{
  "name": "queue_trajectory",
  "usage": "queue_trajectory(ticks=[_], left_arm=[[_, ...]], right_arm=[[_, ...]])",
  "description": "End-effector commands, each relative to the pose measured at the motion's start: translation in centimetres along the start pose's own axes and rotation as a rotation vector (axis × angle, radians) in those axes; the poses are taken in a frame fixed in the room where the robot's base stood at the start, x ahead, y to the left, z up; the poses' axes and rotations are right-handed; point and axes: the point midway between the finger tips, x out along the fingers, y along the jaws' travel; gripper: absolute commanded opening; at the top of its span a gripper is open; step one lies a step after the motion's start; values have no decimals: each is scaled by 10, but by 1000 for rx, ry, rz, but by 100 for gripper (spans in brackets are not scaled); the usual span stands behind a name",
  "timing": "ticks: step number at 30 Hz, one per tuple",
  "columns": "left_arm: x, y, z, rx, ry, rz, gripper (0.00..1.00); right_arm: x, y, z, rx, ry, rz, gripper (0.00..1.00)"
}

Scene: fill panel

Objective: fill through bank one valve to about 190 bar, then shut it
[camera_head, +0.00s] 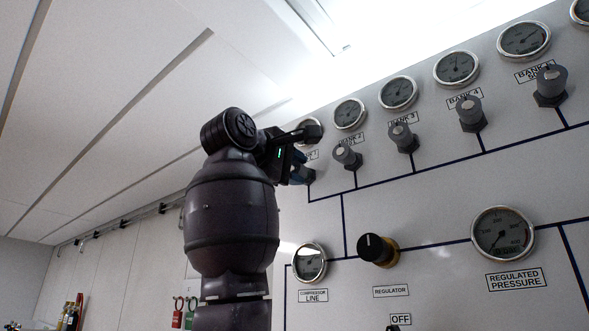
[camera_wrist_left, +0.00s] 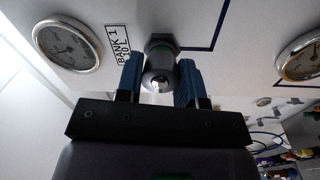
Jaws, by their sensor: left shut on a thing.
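The bank one valve (camera_wrist_left: 160,62) is a grey knob on a hexagonal base beside the BANK 1 label in the left wrist view. In the head view only a small part of the valve (camera_head: 309,176) shows past my gripper. My left gripper (camera_wrist_left: 160,76) has its two blue fingers on either side of the knob and is shut on it. It also shows in the head view (camera_head: 297,170). The bank one gauge (camera_wrist_left: 68,46) shows in the wrist view; its reading is too small to tell. My right gripper is not in view.
More bank valves (camera_head: 403,138) with gauges (camera_head: 398,92) run up to the right. Below are the compressor line gauge (camera_head: 309,262), the black regulator knob (camera_head: 376,249) and the regulated pressure gauge (camera_head: 503,233), its needle pointing lower left.

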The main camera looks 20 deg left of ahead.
Motion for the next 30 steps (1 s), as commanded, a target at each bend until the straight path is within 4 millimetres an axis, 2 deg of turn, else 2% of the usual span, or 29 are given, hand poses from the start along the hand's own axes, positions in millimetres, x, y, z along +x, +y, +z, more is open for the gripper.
queue_trajectory(ticks=[6,15,22,30], left_arm=[[0,0,1,-192,8,-2,11],[0,0,1,-387,18,-6,11],[0,0,0,-464,23,-8,11],[0,-1,0,-490,24,-9,11]], right_arm=[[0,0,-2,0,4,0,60],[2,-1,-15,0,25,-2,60],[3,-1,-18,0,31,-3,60],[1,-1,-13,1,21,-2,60]])
